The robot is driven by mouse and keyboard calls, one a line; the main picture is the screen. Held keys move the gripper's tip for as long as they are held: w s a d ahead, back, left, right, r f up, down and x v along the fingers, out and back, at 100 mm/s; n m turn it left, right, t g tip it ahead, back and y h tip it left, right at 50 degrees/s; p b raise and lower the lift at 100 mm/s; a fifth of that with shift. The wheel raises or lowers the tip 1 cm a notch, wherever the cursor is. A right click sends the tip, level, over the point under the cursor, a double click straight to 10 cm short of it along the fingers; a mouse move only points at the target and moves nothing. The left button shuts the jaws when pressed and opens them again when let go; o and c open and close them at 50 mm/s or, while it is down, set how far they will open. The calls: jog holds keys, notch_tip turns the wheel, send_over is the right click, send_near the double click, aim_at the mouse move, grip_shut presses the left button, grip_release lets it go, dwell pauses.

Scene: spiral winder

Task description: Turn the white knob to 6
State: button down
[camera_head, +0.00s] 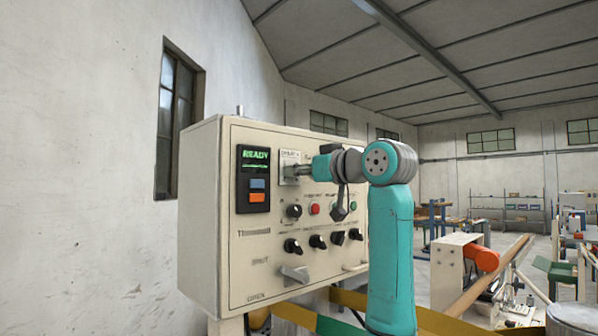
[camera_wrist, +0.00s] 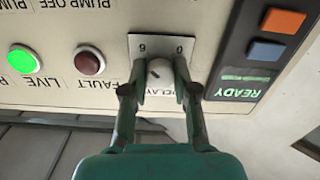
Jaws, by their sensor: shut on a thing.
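The white knob (camera_wrist: 159,72) sits on a small white plate marked 0 and 6 in the wrist view, which shows the panel upside down. A short dark mark shows on the knob's face. My gripper (camera_wrist: 160,88) is shut on the knob, one finger on each side. In the head view, my gripper (camera_head: 298,171) reaches the knob's plate (camera_head: 290,158) at the upper part of the panel, beside the display. The knob itself is hidden there by the fingers. Which number the knob points to I cannot tell.
The cream control box (camera_head: 205,220) carries a READY display (camera_head: 254,158), blue and orange buttons, and several black knobs below. A red button (camera_head: 315,209) is close under my wrist. A lit green button (camera_wrist: 23,59) and a dark red lamp (camera_wrist: 89,62) are near the knob.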

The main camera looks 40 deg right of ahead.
jog(key=c, duration=0.9)
grip_release()
jog(key=s, duration=1.2)
jog(key=shift+d, duration=0.2)
